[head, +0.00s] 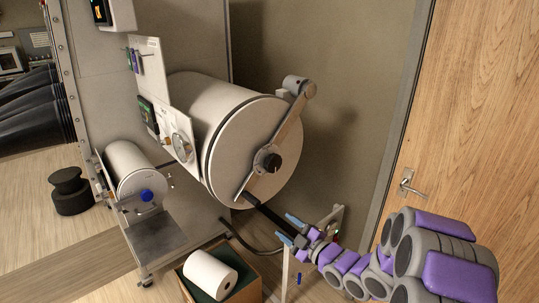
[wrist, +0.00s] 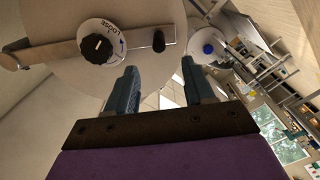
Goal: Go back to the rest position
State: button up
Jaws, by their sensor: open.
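My gripper (head: 289,229) is open, with its two blue fingers apart, low in front of the large round port door (head: 240,165). The door carries a metal lever bar (head: 289,128) with a black knob (head: 268,162) at its middle. A dark bar (head: 266,213) runs from the lever's lower end toward my fingers. In the wrist view my gripper (wrist: 160,68) shows nothing held. Ahead are the knob (wrist: 100,48) on a dial reading "LOOSE" and a black handle (wrist: 158,40) on the lever, beyond the fingertips.
A box (head: 245,292) holding a white roll (head: 210,274) stands below my gripper. A smaller cylinder (head: 130,170) with a blue knob is at left, and a black spool-shaped object (head: 70,190) is on the floor. A wooden door (head: 480,110) is at right.

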jog(key=s+d+r+m+g+h, duration=0.1)
jog(key=s+d+m+g+h, duration=0.5)
jog(key=s+d+m+h, duration=0.45)
jog(key=s+a+r+m+g, duration=0.1)
jog(key=s+a+m+g, duration=0.1)
jog(key=s, duration=0.9)
jog(key=s+a+r+m+g, duration=0.2)
jog(key=s+g, duration=0.2)
jog(key=s, duration=0.7)
jog(key=s+a+r+m+g, duration=0.1)
jog(key=s+m+g, duration=0.1)
jog(key=s, duration=0.9)
jog(key=shift+s+a+r+m+g, duration=0.3)
jog(key=shift+a+m+g, duration=0.1)
jog(key=shift+g, duration=0.4)
jog(key=shift+o, duration=0.3)
